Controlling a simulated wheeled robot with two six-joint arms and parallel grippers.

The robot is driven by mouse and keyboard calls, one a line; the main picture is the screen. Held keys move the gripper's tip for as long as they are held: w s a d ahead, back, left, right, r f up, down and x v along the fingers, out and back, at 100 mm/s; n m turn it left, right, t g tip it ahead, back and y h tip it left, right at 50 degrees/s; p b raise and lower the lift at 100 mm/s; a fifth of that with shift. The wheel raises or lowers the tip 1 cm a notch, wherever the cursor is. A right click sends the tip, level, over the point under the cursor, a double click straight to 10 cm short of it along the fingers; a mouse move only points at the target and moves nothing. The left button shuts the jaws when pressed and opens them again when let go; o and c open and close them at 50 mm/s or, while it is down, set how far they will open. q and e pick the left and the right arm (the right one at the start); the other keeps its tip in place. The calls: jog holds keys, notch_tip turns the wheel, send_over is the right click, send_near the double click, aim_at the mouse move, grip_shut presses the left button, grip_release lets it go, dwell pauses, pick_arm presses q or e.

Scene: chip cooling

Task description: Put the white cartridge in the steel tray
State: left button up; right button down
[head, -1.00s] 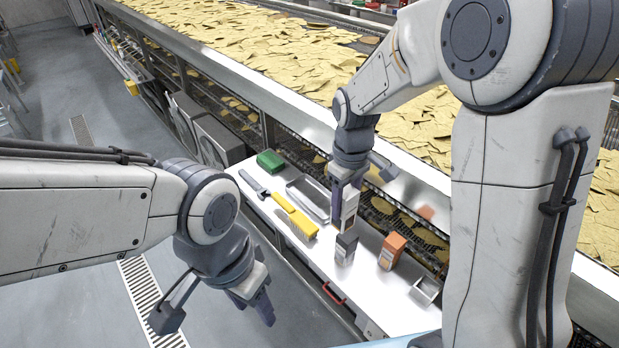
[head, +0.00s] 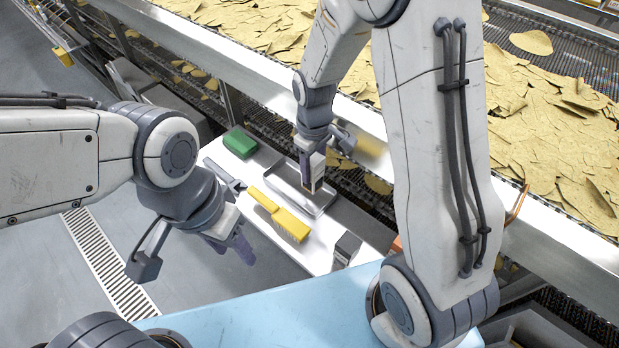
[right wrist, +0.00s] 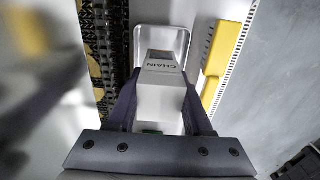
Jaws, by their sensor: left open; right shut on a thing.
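The white cartridge (head: 318,170) is held upright by my right gripper (head: 311,176), whose fingers are shut on its two sides. In the right wrist view the white cartridge (right wrist: 160,98) sits between the fingers with dark lettering reading "CHAIN". The steel tray (head: 322,210) is a shallow, rounded rectangle on the white shelf. The cartridge is over the tray's area in the head view; whether its lower end touches the tray floor I cannot tell. The tray also shows beyond the cartridge in the right wrist view (right wrist: 184,34). My left gripper (head: 238,248) is open and empty, left of the shelf.
A yellow brush (head: 285,218) lies just in front of the tray. A grey-handled tool (head: 222,173) and a green block (head: 240,142) are to its left. A dark cartridge (head: 346,247) stands at right. An orange item (head: 397,244) is mostly hidden by my arm. Chips fill the conveyor behind.

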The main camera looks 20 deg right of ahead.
aim_at(313, 182)
notch_tip(313, 182, down, 5)
jog(key=shift+s+p, duration=0.1)
jog(key=shift+p, duration=0.35)
jog(key=shift+f, duration=0.15)
jog(key=shift+f, duration=0.1)
jog(key=shift+f, duration=0.15)
jog(key=shift+c, duration=1.5)
grip_release()
